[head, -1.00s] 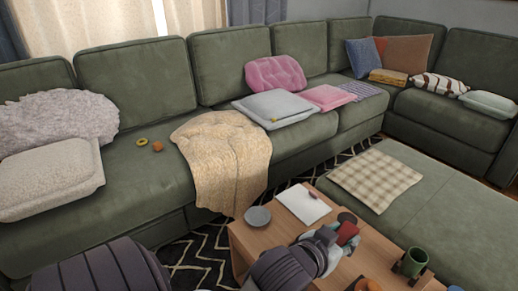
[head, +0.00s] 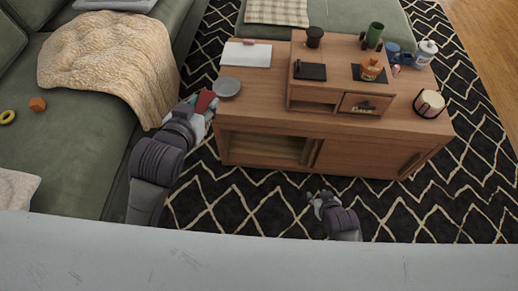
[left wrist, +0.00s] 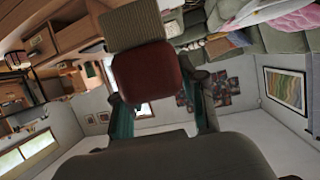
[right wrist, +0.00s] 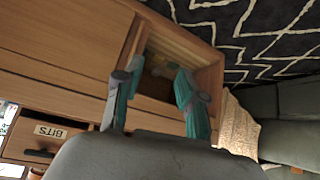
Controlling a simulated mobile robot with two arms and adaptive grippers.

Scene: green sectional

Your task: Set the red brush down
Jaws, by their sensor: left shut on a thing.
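The red brush (head: 206,101) is held in my left gripper (head: 203,109), at the left end of the wooden coffee table (head: 265,122) in the head view. In the left wrist view the brush (left wrist: 147,75) shows a dark red body and a pale bristle block, with the fingers of my left gripper (left wrist: 155,100) on either side of it. Whether the brush touches the table cannot be told. My right gripper (head: 320,198) is low in front of the table. Its fingers stand apart and empty in the right wrist view (right wrist: 155,85).
A grey round dish (head: 227,88) sits beside the brush at the table's left edge. White paper (head: 246,54) lies behind it. A raised wooden unit (head: 338,58) carries a black pad, an orange bottle and cups. The front left tabletop is clear.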

